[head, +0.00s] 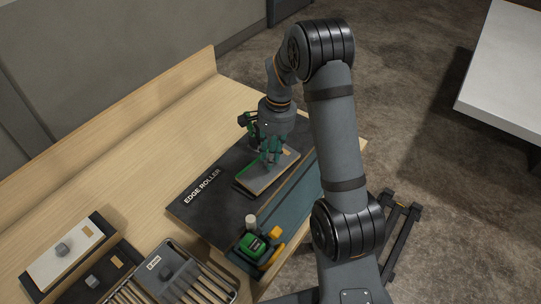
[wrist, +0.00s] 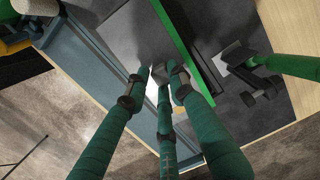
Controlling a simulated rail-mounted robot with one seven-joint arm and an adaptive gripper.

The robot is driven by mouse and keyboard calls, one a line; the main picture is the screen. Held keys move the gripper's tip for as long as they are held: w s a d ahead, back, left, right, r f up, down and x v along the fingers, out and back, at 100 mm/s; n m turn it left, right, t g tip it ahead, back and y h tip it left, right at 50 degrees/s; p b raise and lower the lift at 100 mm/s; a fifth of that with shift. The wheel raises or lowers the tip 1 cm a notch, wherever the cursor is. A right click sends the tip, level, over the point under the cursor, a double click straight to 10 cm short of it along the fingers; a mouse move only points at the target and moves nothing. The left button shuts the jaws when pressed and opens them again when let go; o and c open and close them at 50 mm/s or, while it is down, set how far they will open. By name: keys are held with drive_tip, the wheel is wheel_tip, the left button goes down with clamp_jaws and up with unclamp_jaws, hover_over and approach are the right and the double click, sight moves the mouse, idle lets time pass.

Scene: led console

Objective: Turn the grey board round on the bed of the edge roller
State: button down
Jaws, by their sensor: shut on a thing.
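The edge roller (head: 198,207) is a dark flat bed with its name in white letters and a teal strip along its right side. The grey board (head: 254,184) is at the bed's upper part, slanted, with a green edge and a small tan patch. In the wrist view its grey face (wrist: 140,35) shows beside the bright green edge. My gripper (head: 268,160) is above the board, its green fingers (wrist: 161,78) closed around a small grey knob on it. The fingers hide most of the knob. I cannot tell whether the board touches the bed.
A green and yellow roller unit (head: 258,247) stands at the teal strip's near end. At the lower left are a white board with a knob (head: 66,251), a dark board (head: 97,281) and a slatted rack (head: 207,287). The wooden bench (head: 150,150) is clear behind the bed.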

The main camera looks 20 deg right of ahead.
drive_tip(key=shift+f+b, duration=0.35)
drive_tip(key=shift+f, duration=0.05)
idle(0.4)
drive_tip(key=c, duration=1.5)
unclamp_jaws()
drive_tip(key=shift+o, duration=0.5)
wheel_tip(320, 180, up, 12)
drive_tip(key=d, duration=0.1)
drive_tip(key=shift+w+d, duration=0.2)
drive_tip(key=shift+w, duration=0.1)
